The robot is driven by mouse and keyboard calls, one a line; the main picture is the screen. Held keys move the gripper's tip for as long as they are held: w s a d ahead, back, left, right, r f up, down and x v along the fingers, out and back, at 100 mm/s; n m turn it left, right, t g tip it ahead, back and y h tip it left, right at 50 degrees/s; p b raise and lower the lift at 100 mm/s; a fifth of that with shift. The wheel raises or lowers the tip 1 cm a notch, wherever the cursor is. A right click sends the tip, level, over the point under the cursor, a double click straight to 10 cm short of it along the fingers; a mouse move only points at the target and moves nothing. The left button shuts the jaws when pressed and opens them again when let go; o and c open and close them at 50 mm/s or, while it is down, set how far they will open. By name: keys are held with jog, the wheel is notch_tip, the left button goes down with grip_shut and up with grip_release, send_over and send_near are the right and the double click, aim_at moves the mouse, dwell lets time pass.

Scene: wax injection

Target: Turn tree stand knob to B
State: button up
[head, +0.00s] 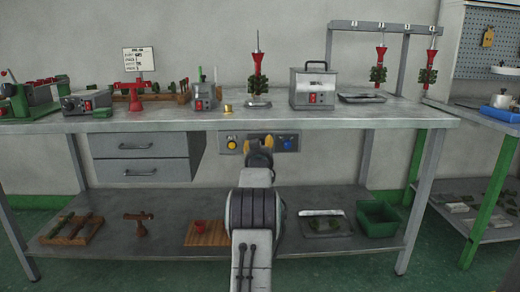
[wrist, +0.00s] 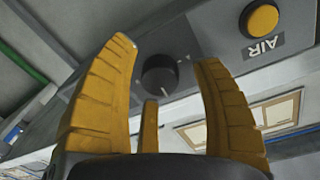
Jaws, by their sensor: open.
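A round black knob (wrist: 160,75) with a pale pointer mark sits on a dark plate of the grey panel in the wrist view. My gripper (wrist: 165,52) is open, its two yellow fingers on either side of the knob in the picture. I cannot tell whether they touch it or how far in front they are. No letter B is readable by the knob. In the head view my gripper (head: 260,144) is in front of the control panel (head: 273,143) under the bench edge and hides the knob. A red stand with a green tree (head: 258,82) stands on the bench above.
The bench edge (head: 180,124) overhangs the panel. Drawers (head: 140,158) are left, and a lower shelf (head: 165,215) holds trays and a green bin (head: 377,219).

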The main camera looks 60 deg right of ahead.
jog(key=shift+c, duration=0.5)
grip_shut()
dwell(0.3)
jog(key=shift+f, duration=0.1)
jog(key=shift+w+m, duration=0.2)
jog(key=shift+m, duration=2.7)
jog(key=shift+a, duration=0.1)
